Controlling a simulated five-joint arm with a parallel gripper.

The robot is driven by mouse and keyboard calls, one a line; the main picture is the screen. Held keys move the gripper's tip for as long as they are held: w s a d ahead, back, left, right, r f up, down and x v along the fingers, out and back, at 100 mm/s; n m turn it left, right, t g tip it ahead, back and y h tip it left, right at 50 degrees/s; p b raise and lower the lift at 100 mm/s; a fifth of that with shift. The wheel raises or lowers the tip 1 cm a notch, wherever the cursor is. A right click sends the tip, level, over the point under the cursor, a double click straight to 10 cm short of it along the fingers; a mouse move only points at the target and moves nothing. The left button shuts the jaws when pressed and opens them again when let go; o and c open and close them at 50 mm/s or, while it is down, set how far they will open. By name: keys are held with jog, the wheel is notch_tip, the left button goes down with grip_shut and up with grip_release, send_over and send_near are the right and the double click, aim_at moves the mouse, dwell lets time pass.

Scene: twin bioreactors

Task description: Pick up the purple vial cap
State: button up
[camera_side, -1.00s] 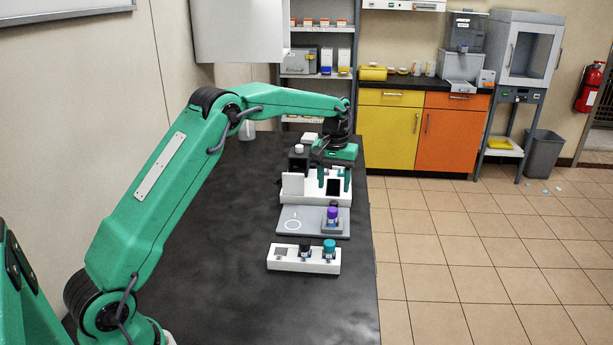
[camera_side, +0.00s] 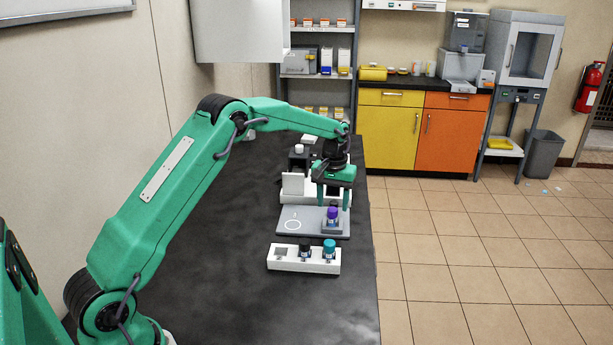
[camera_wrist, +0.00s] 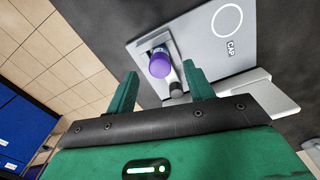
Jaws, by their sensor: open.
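The purple vial cap (camera_side: 332,211) tops a vial standing upright in a small grey holder (camera_side: 331,227) on the right part of a grey plate (camera_side: 300,232). In the wrist view the purple cap (camera_wrist: 160,66) lies ahead of and between the fingertips, apart from both. My gripper (camera_side: 333,207) is open and empty, its green fingers pointing down just behind and above the vial. Its two fingers also show in the wrist view (camera_wrist: 162,85).
A white rack (camera_side: 290,265) in front of the plate holds a black-capped vial (camera_side: 305,246) and a teal-capped vial (camera_side: 329,247). White equipment (camera_side: 294,184) stands behind. A printed ring (camera_wrist: 227,20) marks the plate's bare left part. The front of the black table is clear.

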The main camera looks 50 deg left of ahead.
jog(key=shift+f, duration=0.95)
jog(key=c, duration=1)
